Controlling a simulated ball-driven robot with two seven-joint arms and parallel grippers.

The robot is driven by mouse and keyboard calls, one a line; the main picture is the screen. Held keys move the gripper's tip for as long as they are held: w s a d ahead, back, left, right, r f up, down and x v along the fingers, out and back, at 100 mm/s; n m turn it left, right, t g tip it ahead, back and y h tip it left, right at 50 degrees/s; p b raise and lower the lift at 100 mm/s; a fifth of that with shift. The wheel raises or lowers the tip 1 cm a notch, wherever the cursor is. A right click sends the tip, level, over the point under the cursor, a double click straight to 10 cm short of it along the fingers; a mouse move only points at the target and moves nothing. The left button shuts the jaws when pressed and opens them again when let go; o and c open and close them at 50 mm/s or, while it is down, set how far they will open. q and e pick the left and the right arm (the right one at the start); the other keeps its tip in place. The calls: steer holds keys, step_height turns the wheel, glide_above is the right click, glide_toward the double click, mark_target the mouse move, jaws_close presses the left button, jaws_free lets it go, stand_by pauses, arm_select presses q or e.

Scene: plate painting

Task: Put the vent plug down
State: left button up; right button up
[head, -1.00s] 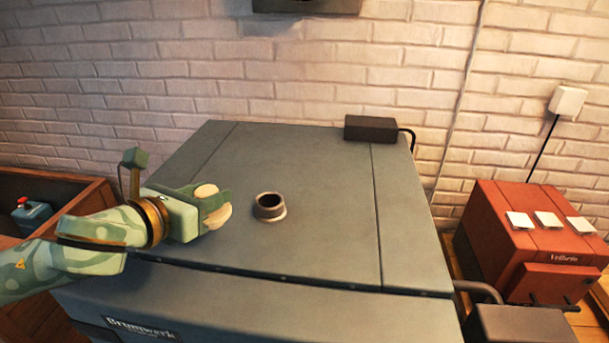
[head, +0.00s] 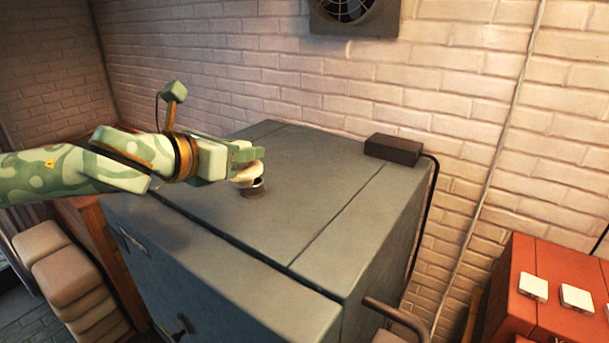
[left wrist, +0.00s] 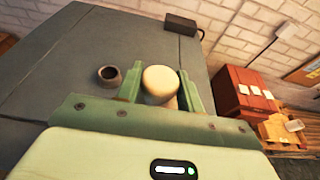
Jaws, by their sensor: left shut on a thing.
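My left gripper (head: 250,166) is shut on the vent plug (head: 247,178), a cream, rounded plug. In the left wrist view the plug (left wrist: 160,82) sits between the two green fingers. The vent (head: 254,188), a short dark open collar, stands on the top of the grey kiln (head: 330,190). In the head view the plug overlaps the vent's upper left edge. In the left wrist view the vent (left wrist: 109,75) is open and lies left of the plug, apart from it. My right gripper is not in view.
A black box (head: 393,149) with a cable sits at the kiln's back edge. A red cabinet (head: 545,285) with white squares stands at the right. Stacked pale blocks (head: 68,272) are at lower left. The kiln's top is otherwise clear.

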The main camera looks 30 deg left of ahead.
mark_target(257, 162)
arm_select(q)
steer(key=shift+w+d+f+p, duration=0.2)
steer(key=shift+w+d+p, duration=0.25)
steer(key=shift+w, duration=0.15)
steer(key=shift+w+d+f+p, duration=0.2)
steer(key=shift+w+d+p, duration=0.25)
steer(key=shift+w, duration=0.1)
steer(key=w+d+f, duration=0.1)
steer(key=w+f, duration=0.2)
steer(key=f, duration=0.1)
steer(key=w+d+f+p, duration=0.1)
steer(key=w+d+f, duration=0.1)
steer(key=w+f, duration=0.2)
steer(key=w+d+f, duration=0.1)
steer(key=w+f, duration=0.2)
steer(key=f, duration=0.1)
steer(key=shift+w+d+f+p, duration=0.15)
steer(key=shift+w+p, duration=0.05)
steer(key=shift+p, duration=0.1)
steer(key=shift+f, duration=0.15)
steer(key=o, duration=1.1)
steer(key=shift+c, duration=0.2)
